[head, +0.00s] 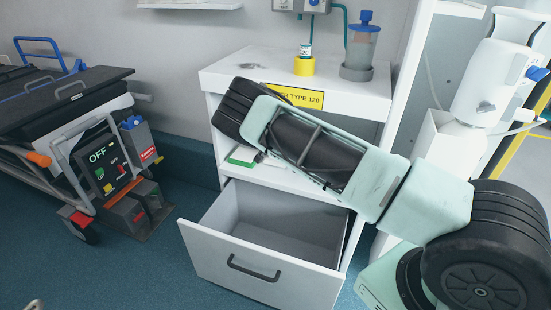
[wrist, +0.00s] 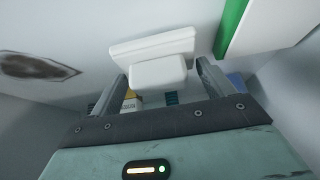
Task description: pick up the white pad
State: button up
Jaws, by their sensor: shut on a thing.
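The white pad (wrist: 158,74) is a small pale block with rounded edges in the wrist view. It sits between the two fingers of my gripper (wrist: 162,80), which is shut on it. A wider white slab (wrist: 135,48) shows right behind the pad; I cannot tell whether it is part of it or whether the two touch. In the head view my own arm reaches over the cabinet and hides the gripper and the pad.
The white cabinet (head: 225,76) has an open, empty-looking drawer (head: 225,262) below its shelf. A green-edged white item (head: 242,158) lies on the shelf. A yellow-based container (head: 304,66) and a blue-capped bottle (head: 362,45) stand on top. A stretcher (head: 75,88) is at left.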

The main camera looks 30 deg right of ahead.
jog(key=shift+v, duration=1.1)
jog(key=s+a+p, duration=0.2)
jog(key=s+a, duration=0.8)
jog(key=a, duration=0.3)
jog(key=shift+s, duration=0.2)
jog(key=shift+o, duration=0.4)
jog(key=shift+a, duration=0.1)
jog(key=s+d+r+n+t+y, duration=0.2)
jog(key=s+d+r+n, duration=0.2)
jog(key=d, duration=0.1)
jog(key=s+a+r+n+y, duration=0.3)
jog(key=s+a+n, duration=0.2)
jog(key=n, duration=0.2)
jog(key=p+v, duration=1.7)
jog(key=p, duration=0.1)
jog(key=shift+s+m, duration=0.3)
jog(key=shift+s, duration=0.2)
